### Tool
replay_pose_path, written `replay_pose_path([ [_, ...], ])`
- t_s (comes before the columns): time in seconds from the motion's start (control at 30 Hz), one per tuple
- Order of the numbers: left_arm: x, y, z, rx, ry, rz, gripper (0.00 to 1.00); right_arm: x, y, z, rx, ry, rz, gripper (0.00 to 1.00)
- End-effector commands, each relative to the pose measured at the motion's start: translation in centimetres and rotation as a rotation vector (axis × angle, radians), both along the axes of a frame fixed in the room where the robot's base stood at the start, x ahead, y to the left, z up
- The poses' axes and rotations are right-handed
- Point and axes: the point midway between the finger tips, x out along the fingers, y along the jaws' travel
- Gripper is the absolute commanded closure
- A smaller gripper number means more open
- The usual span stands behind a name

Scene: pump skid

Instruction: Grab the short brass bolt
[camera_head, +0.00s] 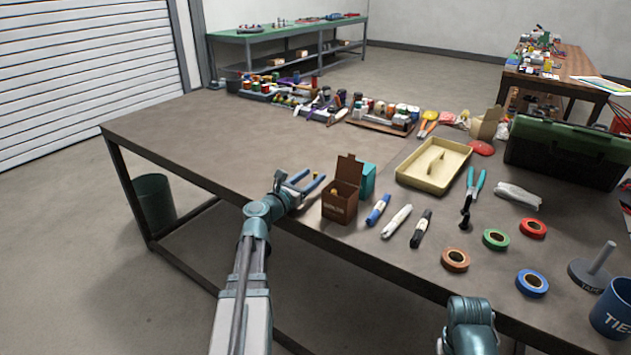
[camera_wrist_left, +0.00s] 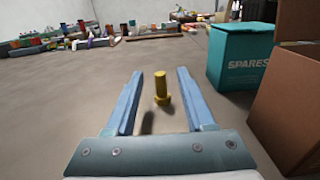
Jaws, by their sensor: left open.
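The short brass bolt (camera_wrist_left: 161,88) stands upright in the left wrist view, its wider head at the bottom. It sits between the two blue fingers of my left gripper (camera_wrist_left: 160,80), with a gap on either side. My left gripper (camera_head: 312,181) is open and low over the workbench in the head view. A small yellow spot of the bolt (camera_head: 316,176) shows between its fingers there. My right arm enters at the bottom right of the head view, but its gripper is not seen.
Right of my left gripper stand an open brown box (camera_head: 340,203) and a teal SPARES box (camera_wrist_left: 240,57). Several markers, tape rolls and a cream tray (camera_head: 433,165) lie farther right. Crowded small parts line the back. Bare bench (camera_head: 200,130) lies left.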

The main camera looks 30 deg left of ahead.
Motion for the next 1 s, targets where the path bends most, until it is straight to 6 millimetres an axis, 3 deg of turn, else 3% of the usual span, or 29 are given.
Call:
replay_pose_path([
  [0.27,0.9,0.0,0.0,0.000,0.000,-0.002,0.46,0.0,0.0,0.0,0.000,0.000,0.000,0.50],
  [0.6,5.5,-0.3,0.0,0.000,0.000,-0.001,0.46,0.0,0.0,0.0,0.000,0.000,0.000,0.50],
  [0.83,5.5,-0.5,0.0,0.000,0.000,0.000,0.46,0.0,0.0,0.0,0.000,0.000,0.000,0.50],
  [1.0,5.5,-0.5,0.0,0.000,0.000,0.000,0.75,0.0,0.0,0.0,0.000,0.000,0.000,0.50],
])
